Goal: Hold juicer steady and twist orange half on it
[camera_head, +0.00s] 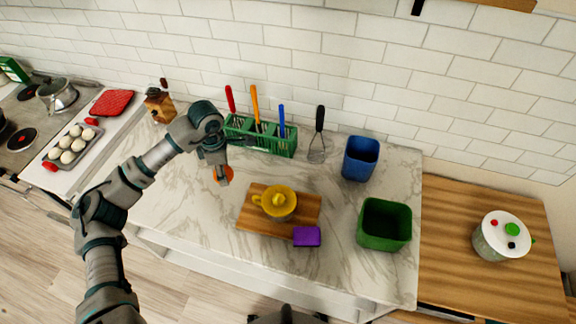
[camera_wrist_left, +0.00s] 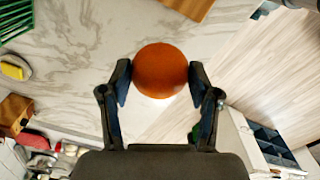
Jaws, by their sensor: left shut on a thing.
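My left gripper (camera_head: 219,164) is shut on the orange half (camera_head: 223,175) and holds it above the counter, left of the cutting board. In the left wrist view the orange half (camera_wrist_left: 160,70) sits between the two fingertips, its rounded orange side showing. The yellow juicer (camera_head: 279,201) with its side handle stands upright on the wooden cutting board (camera_head: 250,222). The gripper and the orange half are apart from the juicer. Nothing holds the juicer.
A purple block (camera_head: 307,237) lies at the board's front right corner. An egg tray (camera_head: 72,145) is at left. Counter left of the board is clear.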

